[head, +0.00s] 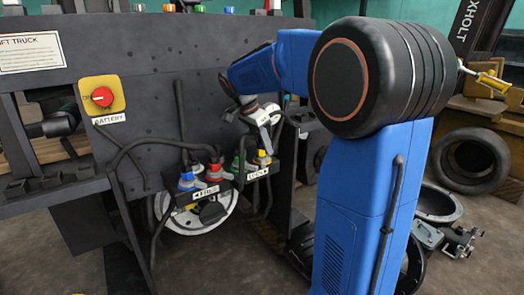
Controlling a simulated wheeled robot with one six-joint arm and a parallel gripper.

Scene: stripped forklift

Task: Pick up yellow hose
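A yellow hose connector (262,158) sits at the right end of a row of coloured hose connectors low on the dark forklift panel. It is above a small labelled bracket (258,173). My gripper (266,135) points down just above the yellow connector. It is small in the picture and its fingers are partly hidden, so I cannot tell whether they are open or touch the connector. The hose belonging to the yellow connector is not clearly visible.
Green (236,165), red (214,171) and blue (186,181) connectors stand close to the left, with black hoses around them. A red battery switch (102,97) is on the panel. Tyres (470,160) and loose parts lie at the right.

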